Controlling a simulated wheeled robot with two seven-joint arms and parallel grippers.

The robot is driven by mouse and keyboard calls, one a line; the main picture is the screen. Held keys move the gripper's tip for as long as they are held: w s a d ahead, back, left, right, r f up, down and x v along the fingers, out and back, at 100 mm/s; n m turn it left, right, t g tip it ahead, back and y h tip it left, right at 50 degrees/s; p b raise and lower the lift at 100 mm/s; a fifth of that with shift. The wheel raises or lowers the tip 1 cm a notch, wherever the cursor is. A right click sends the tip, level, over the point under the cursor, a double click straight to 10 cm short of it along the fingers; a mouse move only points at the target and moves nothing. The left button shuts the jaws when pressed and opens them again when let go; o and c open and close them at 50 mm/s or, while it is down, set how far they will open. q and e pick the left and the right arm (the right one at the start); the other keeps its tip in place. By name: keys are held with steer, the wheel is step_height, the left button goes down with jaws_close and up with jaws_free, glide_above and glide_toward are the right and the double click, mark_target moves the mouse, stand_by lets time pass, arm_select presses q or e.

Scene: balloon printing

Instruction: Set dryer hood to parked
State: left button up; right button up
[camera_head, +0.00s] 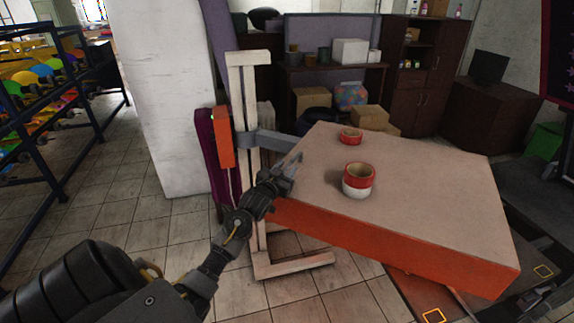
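The dryer hood appears to be the large flat slab with orange sides and a beige top (430,190). It reaches right from a pale upright stand (245,110), with a grey arm (268,140) between them. The slab sits above dark, orange-topped parts at the lower right. My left gripper (286,172) is at the slab's near left edge, just right of the stand's post. Its fingers are dark and small against the edge, so I cannot tell whether they touch it or how far apart they are. My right gripper is not in view.
An orange box (223,137) is on the stand's left. A white pillar (160,90) and a rack (50,100) are left. Tiled floor between them is clear.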

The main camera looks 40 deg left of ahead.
arm_select(q)
steer(key=shift+w+a, duration=0.1)
steer(key=shift+w, duration=0.4)
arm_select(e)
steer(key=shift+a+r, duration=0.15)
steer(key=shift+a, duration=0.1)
arm_select(q)
jaws_close()
steer(key=shift+w, duration=0.1)
